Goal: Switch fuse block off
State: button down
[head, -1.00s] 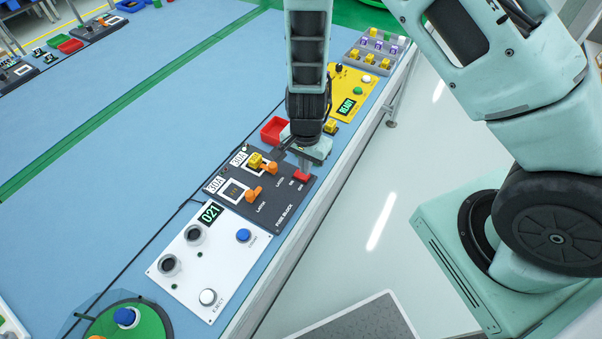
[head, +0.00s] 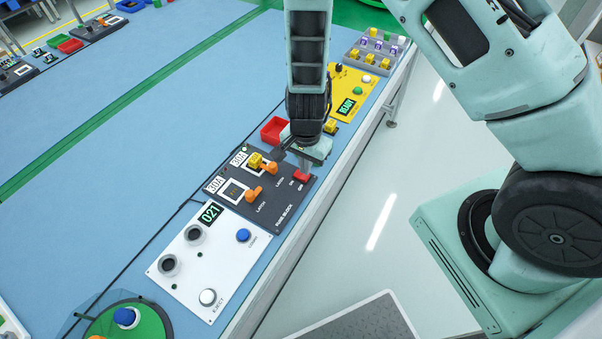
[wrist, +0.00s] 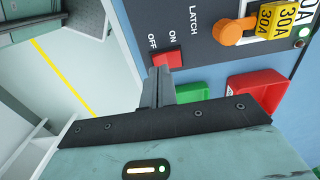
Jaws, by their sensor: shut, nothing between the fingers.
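The fuse block (head: 291,201) is a dark panel with two 30A fuse positions and orange latches. Its red rocker switch (head: 301,175) sits at the right edge, with ON and OFF printed beside it. The switch (wrist: 168,59) also shows in the wrist view. My gripper (wrist: 160,70) is shut and empty, its tips at the near edge of the switch on the OFF-label side; I cannot tell whether they touch. The tips partly hide the switch. A yellow 30A fuse (head: 255,160) sits in one position; the other looks empty.
A red bin (head: 272,130) and a green bin (wrist: 192,92) stand beside the block. A white panel reading 021 (head: 222,260) lies on the near side, a yellow READY panel (head: 352,88) on the far side. The table edge drops off to the right.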

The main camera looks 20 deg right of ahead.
jog(key=shift+f+b, duration=0.7)
jog(key=shift+f, duration=0.3)
dwell(0.4)
jog(key=shift+r, duration=0.1)
notch_tip(320, 180, up, 7)
jog(key=p, duration=0.6)
jog(key=shift+p, duration=0.35)
dwell(0.3)
jog(key=s+a+r+n+y+b, duration=0.1)
jog(key=s+a+r+n, duration=0.35)
jog(key=r, duration=0.25)
jog(key=s+a+r+n+y, duration=0.1)
jog(key=s+a+r+n, duration=0.3)
jog(key=r, duration=0.4)
jog(key=s+d+r+n+h+b, duration=0.1)
jog(key=s+d+r+n, duration=0.1)
jog(key=s+r+n, duration=0.8)
jog(key=shift+s+r, duration=0.15)
jog(key=shift+s, duration=0.6)
